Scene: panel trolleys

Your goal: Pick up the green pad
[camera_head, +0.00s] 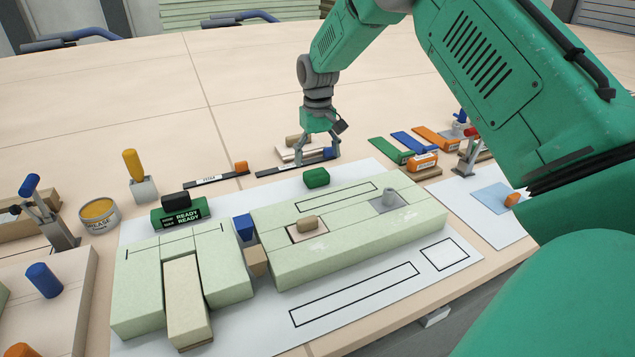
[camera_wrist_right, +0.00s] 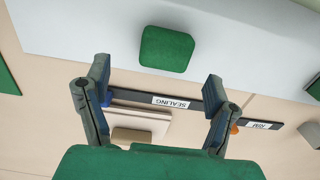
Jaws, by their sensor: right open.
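The green pad (camera_head: 316,178) is a small rounded block on the white sheet, just behind the large pale green panel. In the right wrist view the pad (camera_wrist_right: 166,49) lies beyond the fingertips, roughly centred between them. My right gripper (camera_head: 318,161) points down behind the pad, over the dark labelled strip; its fingers (camera_wrist_right: 157,79) are apart with nothing between them. The pad is in full view and the gripper appears clear of it. My left gripper is in neither view.
The pale green panel (camera_head: 345,245) stands in front of the pad. A dark strip marked SEALING (camera_wrist_right: 172,102) and a beige block (camera_wrist_right: 133,135) lie under the right gripper. Flat green (camera_head: 390,151), blue and orange pieces lie to the right. The READY box (camera_head: 180,214) stands left.

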